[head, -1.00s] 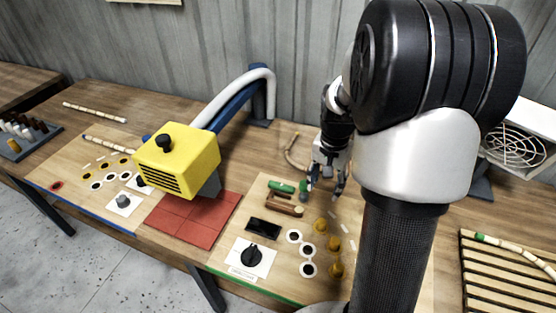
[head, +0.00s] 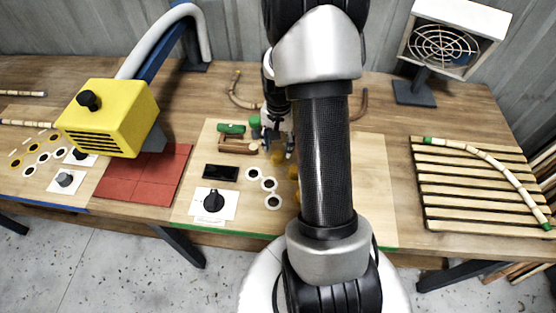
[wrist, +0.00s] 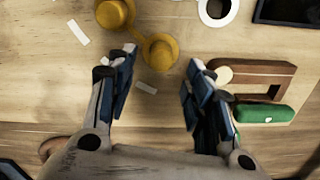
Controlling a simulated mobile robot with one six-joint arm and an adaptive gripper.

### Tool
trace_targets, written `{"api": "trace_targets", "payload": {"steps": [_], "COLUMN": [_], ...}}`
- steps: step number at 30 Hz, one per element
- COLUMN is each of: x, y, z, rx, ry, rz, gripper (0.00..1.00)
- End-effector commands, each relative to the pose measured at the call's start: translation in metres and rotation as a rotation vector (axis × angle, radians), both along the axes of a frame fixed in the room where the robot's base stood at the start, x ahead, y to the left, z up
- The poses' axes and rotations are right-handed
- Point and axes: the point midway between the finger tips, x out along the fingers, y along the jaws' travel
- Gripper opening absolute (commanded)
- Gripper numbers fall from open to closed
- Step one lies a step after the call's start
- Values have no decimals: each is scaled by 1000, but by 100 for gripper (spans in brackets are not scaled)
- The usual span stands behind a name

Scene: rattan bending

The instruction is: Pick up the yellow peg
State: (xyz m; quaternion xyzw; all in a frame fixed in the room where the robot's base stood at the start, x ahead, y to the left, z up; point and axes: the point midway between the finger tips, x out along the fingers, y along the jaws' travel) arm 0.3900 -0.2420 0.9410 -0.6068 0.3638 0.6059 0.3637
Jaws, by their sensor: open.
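Several mustard-yellow pegs with round flanges stand on the light wooden board. In the wrist view one yellow peg (wrist: 160,50) sits just ahead of the gap between my fingertips, and another yellow peg (wrist: 115,13) is farther up and to the left. In the head view a yellow peg (head: 277,157) shows just in front of my gripper (head: 278,150), and another (head: 293,172) is partly hidden by my arm. In the wrist view my gripper (wrist: 162,62) is open and empty, its fingers spread either side of the gap.
A brown wooden clamp (wrist: 270,72) and a green handle (wrist: 266,113) lie close to the right finger. White rings (head: 269,184), a black panel (head: 220,172) and a black knob (head: 214,201) are nearby. A slatted rack (head: 470,190) is at right. The board right of my arm is bare.

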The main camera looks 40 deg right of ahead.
Motion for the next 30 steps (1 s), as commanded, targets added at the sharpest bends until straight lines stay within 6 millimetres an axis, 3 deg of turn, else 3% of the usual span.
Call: {"api": "trace_targets", "payload": {"steps": [11, 18, 30], "x": [-2, -2, -2], "y": [5, 5, 5], "z": [-50, -49, -49], "rx": [1, 0, 0], "ry": [2, 1, 1], "rz": [0, 0, 0], "gripper": [48, 47, 20]}}
